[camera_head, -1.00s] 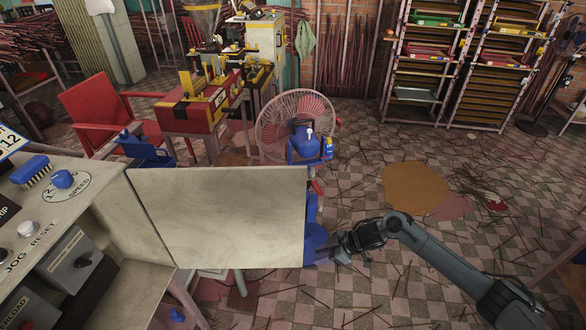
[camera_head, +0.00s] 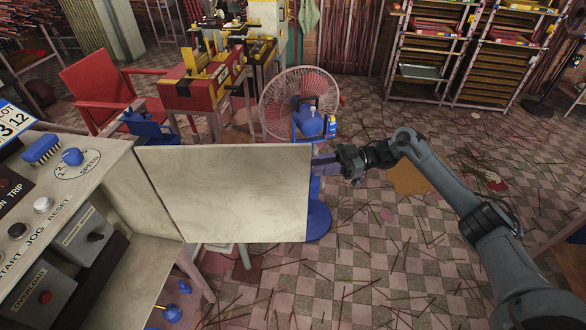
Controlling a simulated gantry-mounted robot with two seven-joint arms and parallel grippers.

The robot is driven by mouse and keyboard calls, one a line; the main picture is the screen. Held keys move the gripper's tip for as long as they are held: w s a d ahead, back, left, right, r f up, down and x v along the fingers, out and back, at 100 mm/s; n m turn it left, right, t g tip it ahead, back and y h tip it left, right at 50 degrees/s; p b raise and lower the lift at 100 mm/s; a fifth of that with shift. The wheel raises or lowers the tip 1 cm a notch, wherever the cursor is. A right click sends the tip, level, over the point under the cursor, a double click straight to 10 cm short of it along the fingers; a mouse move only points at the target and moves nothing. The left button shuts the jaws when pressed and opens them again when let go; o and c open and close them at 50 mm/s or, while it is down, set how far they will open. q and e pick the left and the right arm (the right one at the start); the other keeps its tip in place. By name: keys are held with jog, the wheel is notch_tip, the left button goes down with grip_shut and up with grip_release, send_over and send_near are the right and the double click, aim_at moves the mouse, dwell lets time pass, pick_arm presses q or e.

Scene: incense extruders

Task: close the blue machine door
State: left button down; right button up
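The machine door (camera_head: 230,195) stands swung open in the head view, a flat panel whose visible face is pale cream, not blue. Its left edge meets the machine cabinet (camera_head: 150,200), whose interior is partly exposed. My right gripper (camera_head: 326,163) is at the door's free right edge, near its upper corner. Its fingertips are dark against that edge, and I cannot tell whether they touch it or how far apart they are. The door's far face is hidden. My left gripper is out of view.
The control panel (camera_head: 40,225) with knobs and a blue brush (camera_head: 42,148) is at left. A pedestal fan (camera_head: 300,103) with a blue base (camera_head: 318,220) stands behind the door. A red chair (camera_head: 100,98) and shelving racks (camera_head: 430,50) are farther back. Sticks litter the open floor at right.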

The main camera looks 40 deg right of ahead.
aim_at(293, 169)
jog(key=x, duration=0.7)
jog(key=shift+w+a, duration=0.2)
jog(key=shift+a, duration=0.15)
grip_shut()
